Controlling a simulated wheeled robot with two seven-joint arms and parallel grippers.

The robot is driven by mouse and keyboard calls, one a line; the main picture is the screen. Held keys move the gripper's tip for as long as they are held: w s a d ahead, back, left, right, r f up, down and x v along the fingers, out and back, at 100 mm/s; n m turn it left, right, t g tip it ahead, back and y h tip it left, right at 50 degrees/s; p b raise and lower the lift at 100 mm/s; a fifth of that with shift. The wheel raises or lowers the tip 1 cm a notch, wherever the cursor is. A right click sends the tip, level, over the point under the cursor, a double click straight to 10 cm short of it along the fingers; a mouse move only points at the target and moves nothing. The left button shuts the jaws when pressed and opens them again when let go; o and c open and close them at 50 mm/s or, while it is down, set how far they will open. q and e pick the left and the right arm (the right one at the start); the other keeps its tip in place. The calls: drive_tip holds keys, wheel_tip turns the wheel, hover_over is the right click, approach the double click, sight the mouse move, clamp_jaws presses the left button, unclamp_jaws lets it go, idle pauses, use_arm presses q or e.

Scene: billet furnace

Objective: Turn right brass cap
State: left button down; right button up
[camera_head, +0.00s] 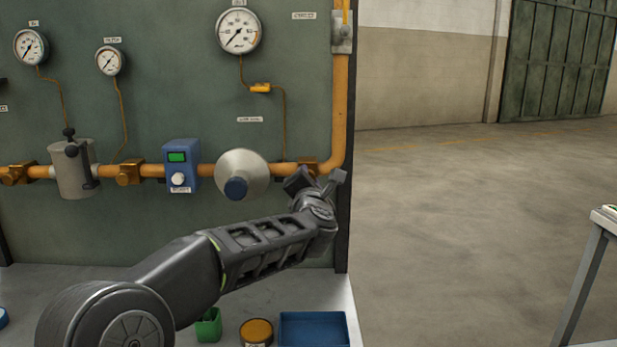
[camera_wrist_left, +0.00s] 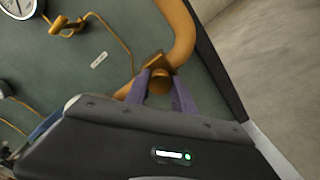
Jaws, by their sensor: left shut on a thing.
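The right brass cap (camera_wrist_left: 160,82) sits on the orange pipe just before its upward bend. In the head view its brass fitting (camera_head: 308,165) shows partly above my gripper. My left gripper (camera_head: 317,179) reaches in from the left and is at the cap. In the left wrist view its two purple-grey fingers (camera_wrist_left: 162,93) stand on either side of the cap, shut on it. The cap's front is partly hidden by the gripper in the head view. My right gripper is in neither view.
Left of the cap, a grey cone with a blue end (camera_head: 241,174) and a blue regulator box (camera_head: 180,166) sit on the pipe. A blue tray (camera_head: 314,330), green container (camera_head: 209,326) and orange-topped tin (camera_head: 257,332) stand below. Open floor (camera_head: 460,220) lies right.

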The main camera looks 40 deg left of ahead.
use_arm(q)
drive_tip(key=shift+f+m+p, duration=0.1)
drive_tip(key=shift+m+p, duration=1.85)
drive_tip(key=shift+m, duration=3.15)
drive_tip(key=c, duration=1.1)
unclamp_jaws()
drive_tip(key=shift+o, duration=0.2)
drive_tip(key=b+v, duration=0.1)
drive_tip(key=v, duration=0.6)
drive_tip(key=shift+s+d, duration=0.3)
